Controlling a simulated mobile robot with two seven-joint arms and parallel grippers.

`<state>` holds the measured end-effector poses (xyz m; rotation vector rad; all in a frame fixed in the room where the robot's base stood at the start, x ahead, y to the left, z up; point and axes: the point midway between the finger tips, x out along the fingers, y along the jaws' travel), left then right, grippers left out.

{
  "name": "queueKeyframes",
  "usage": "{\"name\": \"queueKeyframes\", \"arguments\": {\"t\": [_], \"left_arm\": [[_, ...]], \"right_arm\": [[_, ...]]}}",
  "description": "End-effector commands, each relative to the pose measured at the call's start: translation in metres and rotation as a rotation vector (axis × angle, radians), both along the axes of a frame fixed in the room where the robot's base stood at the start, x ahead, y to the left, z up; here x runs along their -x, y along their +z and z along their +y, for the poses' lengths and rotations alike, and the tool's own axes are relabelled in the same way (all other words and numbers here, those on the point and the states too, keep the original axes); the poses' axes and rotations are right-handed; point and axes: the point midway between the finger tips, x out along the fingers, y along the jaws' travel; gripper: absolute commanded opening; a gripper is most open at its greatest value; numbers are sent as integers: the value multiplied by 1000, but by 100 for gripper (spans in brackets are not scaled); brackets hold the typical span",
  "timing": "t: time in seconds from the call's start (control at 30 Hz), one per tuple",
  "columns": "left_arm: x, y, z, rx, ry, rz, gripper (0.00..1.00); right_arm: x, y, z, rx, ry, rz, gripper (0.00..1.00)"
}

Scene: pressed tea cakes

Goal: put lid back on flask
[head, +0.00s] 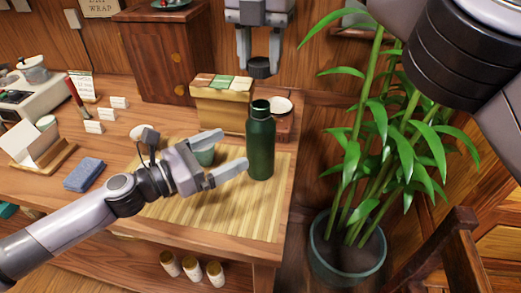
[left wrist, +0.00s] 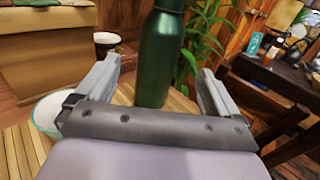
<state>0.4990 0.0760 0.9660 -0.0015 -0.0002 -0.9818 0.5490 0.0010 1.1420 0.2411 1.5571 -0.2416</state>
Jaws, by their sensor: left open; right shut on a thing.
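The dark green flask (head: 261,148) stands upright on the bamboo mat (head: 165,208), its top uncovered. My right gripper (head: 259,60) comes down from the top of the head view, shut on the black lid (head: 260,69). The lid is held above and apart from the flask's mouth. My left gripper (head: 234,151) is open just left of the flask, its fingers pointing at it. In the left wrist view the flask (left wrist: 162,50) shows upright between the two open fingers, with gaps on both sides. Its top is cut off there.
A green cup (head: 204,154) stands behind my left gripper. A box of tea cakes (head: 222,108) and a brown stand with a white bowl (head: 281,104) are behind the flask. A leafy plant (head: 370,150) rises right of the table. The front mat is clear.

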Motion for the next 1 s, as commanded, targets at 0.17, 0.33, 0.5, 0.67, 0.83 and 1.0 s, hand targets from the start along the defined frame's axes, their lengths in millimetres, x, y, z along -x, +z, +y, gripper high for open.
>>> {"name": "queueKeyframes", "arguments": {"t": [0.17,0.33,0.5,0.67,0.83,1.0], "left_arm": [[-17,2,-26,2,-2,-3,95],[-35,1,-53,1,-2,-2,95],[-49,1,-74,1,-2,-1,95],[-57,0,-86,-1,0,-1,95],[-61,0,-91,-1,0,0,95],[-61,0,-91,-1,0,0,95]], "right_arm": [[0,0,0,0,0,0,16],[0,0,0,0,0,0,16],[0,0,0,0,0,0,16],[0,0,0,0,0,0,16],[0,0,0,0,0,0,16],[0,0,0,0,0,0,16]]}}
